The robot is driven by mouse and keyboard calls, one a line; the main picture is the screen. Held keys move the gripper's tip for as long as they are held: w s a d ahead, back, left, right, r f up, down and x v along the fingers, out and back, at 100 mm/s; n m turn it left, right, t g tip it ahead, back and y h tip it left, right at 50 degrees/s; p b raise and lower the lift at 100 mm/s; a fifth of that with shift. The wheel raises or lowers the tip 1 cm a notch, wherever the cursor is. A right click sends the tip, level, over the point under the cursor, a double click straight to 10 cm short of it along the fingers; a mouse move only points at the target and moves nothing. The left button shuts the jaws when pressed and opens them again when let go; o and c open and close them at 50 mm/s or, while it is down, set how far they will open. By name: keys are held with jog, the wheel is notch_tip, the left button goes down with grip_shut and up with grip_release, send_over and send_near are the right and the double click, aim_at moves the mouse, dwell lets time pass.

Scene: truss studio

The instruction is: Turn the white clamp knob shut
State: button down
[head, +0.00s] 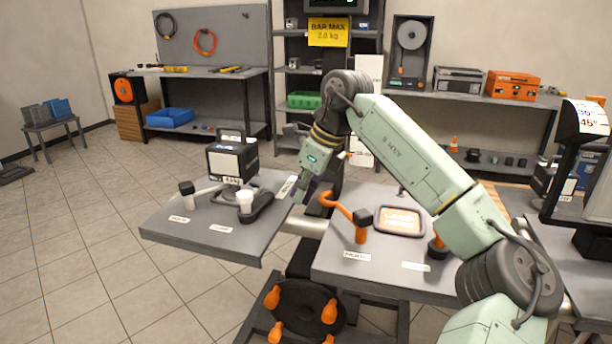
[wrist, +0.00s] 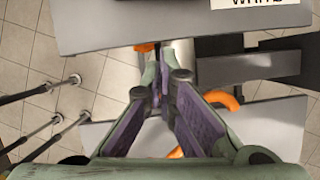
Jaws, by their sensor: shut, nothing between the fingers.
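The knob is not clearly seen in the wrist view, where a white label (wrist: 262,4) lies at the top.
A boxy device with a display (head: 232,160) stands behind the knob, and a white lever with a black end (head: 187,188) lies left of it. An orange curved handle (head: 337,205) rises from the right table, close to my gripper. A gap with a pale tube separates the tables.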

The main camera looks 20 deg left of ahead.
aim_at(256, 199)
jog(key=a+f, duration=0.1)
jog(key=a+f+p, duration=0.1)
jog(key=a+f, duration=0.1)
jog(key=a, duration=0.1)
jog(key=shift+w+f+p, duration=0.15)
jog(key=shift+w+p, duration=0.2)
jog(key=shift+p, duration=0.05)
jog(key=shift+w+a+f, duration=0.1)
jog(key=shift+w+a, duration=0.05)
jog(key=shift+a, duration=0.6)
jog(key=shift+w+a, duration=0.1)
jog(key=shift+w, duration=0.1)
